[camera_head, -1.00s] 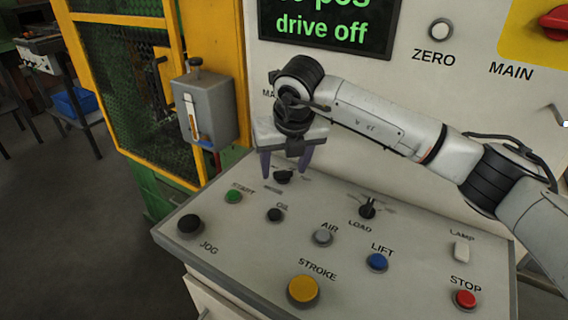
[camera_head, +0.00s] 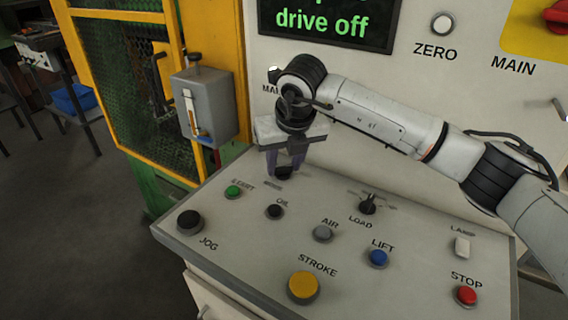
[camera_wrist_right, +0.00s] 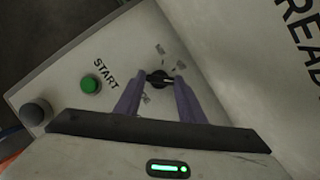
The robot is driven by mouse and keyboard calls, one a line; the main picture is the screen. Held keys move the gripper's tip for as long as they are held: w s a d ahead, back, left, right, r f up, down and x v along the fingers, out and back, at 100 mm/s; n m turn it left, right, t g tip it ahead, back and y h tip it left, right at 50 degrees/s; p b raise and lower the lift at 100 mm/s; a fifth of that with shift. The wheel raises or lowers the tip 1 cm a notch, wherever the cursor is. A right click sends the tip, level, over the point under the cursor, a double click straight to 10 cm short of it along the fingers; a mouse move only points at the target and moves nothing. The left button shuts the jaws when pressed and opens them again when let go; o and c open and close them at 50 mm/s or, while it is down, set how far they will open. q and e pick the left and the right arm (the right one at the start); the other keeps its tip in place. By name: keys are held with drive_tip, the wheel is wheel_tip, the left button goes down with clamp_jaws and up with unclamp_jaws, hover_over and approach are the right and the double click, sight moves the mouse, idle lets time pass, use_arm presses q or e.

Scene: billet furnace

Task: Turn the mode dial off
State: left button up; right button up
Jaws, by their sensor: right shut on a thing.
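The mode dial is a small black knob (camera_head: 283,174) near the back left of the sloped control panel (camera_head: 335,205), behind the OIL button. My right gripper (camera_head: 284,168) comes down from above with its purple fingers shut on the dial. In the right wrist view the dial (camera_wrist_right: 159,79) shows between the two fingertips (camera_wrist_right: 160,84), with small marks on the panel around it. The fingers hide part of the dial and its label in the head view. My left gripper is not in view.
Near the dial are the green START button (camera_head: 232,191), black OIL button (camera_head: 275,211) and LOAD switch (camera_head: 368,205). Further forward are the black JOG knob (camera_head: 190,222) and yellow STROKE button (camera_head: 303,287). A grey box (camera_head: 204,105) stands left, and a screen reads "drive off" (camera_head: 322,23).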

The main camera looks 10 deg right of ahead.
drive_tip(key=shift+d+f+n+y+b, duration=0.15)
drive_tip(key=shift+n+y+b, duration=0.25)
drive_tip(key=shift+n+b, duration=0.45)
drive_tip(key=shift+w+n+y, duration=0.1)
drive_tip(key=shift+n+y, duration=0.2)
drive_tip(key=shift+n, duration=0.65)
drive_tip(key=shift+d+r+n+g+y+b, duration=0.15)
drive_tip(key=shift+n+g+y+b, duration=0.3)
drive_tip(key=shift+n, duration=0.65)
drive_tip(key=shift+w+r+n+y, duration=0.1)
drive_tip(key=shift+n+y, duration=0.25)
drive_tip(key=shift+n, duration=0.75)
drive_tip(key=o, duration=1)
drive_tip(key=shift+o, duration=0.2)
